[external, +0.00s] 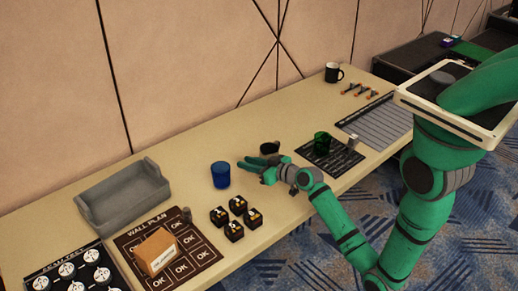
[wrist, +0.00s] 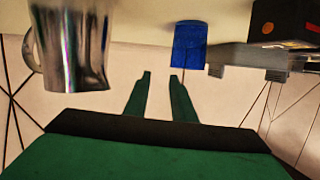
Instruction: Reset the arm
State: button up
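My green arm (external: 400,240) reaches in from the right over the table. My gripper (external: 245,164) is low over the middle of the table, to the right of the blue cup (external: 220,174). In the wrist view its two green fingers (wrist: 160,78) stand apart with nothing between them, so it is open and empty. That view appears upside down. A shiny metal mug (wrist: 75,45) is close on its left side, and the blue cup (wrist: 190,45) is beyond the fingers. A dark cup (external: 270,147) stands just behind my gripper in the external view.
Several black blocks (external: 236,229) stand left of my forearm. A grey tray (external: 97,212), a cardboard box (external: 156,252) and a wall plan board (external: 205,256) lie farther left. A green cup (external: 321,142) stands on a dark mat (external: 335,163) to the right. A black mug (external: 333,73) is at the back.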

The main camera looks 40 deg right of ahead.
jog(key=s+f+m, duration=0.1)
jog(key=s, duration=0.2)
jog(key=s+a+f+m, duration=0.1)
jog(key=s, duration=0.2)
jog(key=s+a+f+m+h, duration=0.1)
jog(key=s+f, duration=0.1)
jog(key=s, duration=0.1)
jog(key=s+f, duration=0.1)
jog(key=s, duration=0.4)
jog(key=s+h, duration=0.1)
jog(key=s, duration=0.4)
jog(key=s+d+f+h, duration=0.1)
jog(key=s, duration=0.4)
jog(key=shift+f+m, duration=0.35)
jog(key=shift+m, duration=0.05)
jog(key=s+r+n, duration=0.1)
jog(key=s+r, duration=0.3)
jog(key=s, duration=0.6)
jog(key=s+d+r+n, duration=0.1)
jog(key=s+r, duration=0.3)
jog(key=s, duration=0.5)
jog(key=shift+s+r+t, duration=0.25)
jog(key=shift+s+t, duration=0.05)
jog(key=shift+s, duration=0.05)
